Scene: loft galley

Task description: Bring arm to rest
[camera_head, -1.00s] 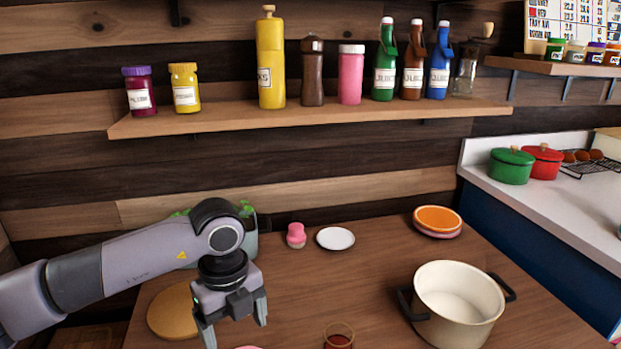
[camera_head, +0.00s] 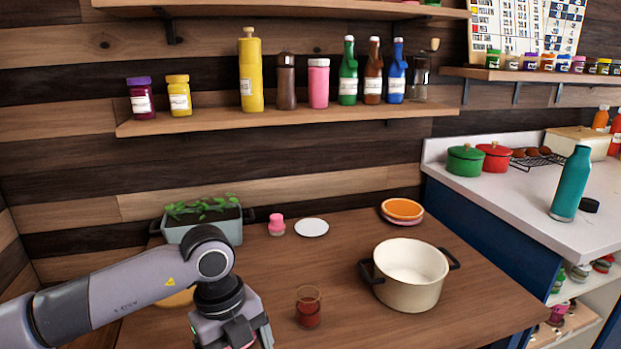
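My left arm comes in from the left, low over the wooden table. Its gripper (camera_head: 236,345) points down near the table's front left, and its fingertips run out at the bottom edge of the view. A bit of something pink shows at the gripper's lower end, but I cannot tell whether it is held or lies beneath. Whether the fingers are open or shut does not show. My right arm and gripper are not in view.
On the table (camera_head: 345,240) stand a cream pot (camera_head: 410,275), a glass of red liquid (camera_head: 308,308), a white plate (camera_head: 312,228), a pink shaker (camera_head: 276,226), stacked plates (camera_head: 402,209) and a planter (camera_head: 205,222). A round board (camera_head: 176,298) lies partly behind my arm. A shelf (camera_head: 290,117) of bottles hangs above.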

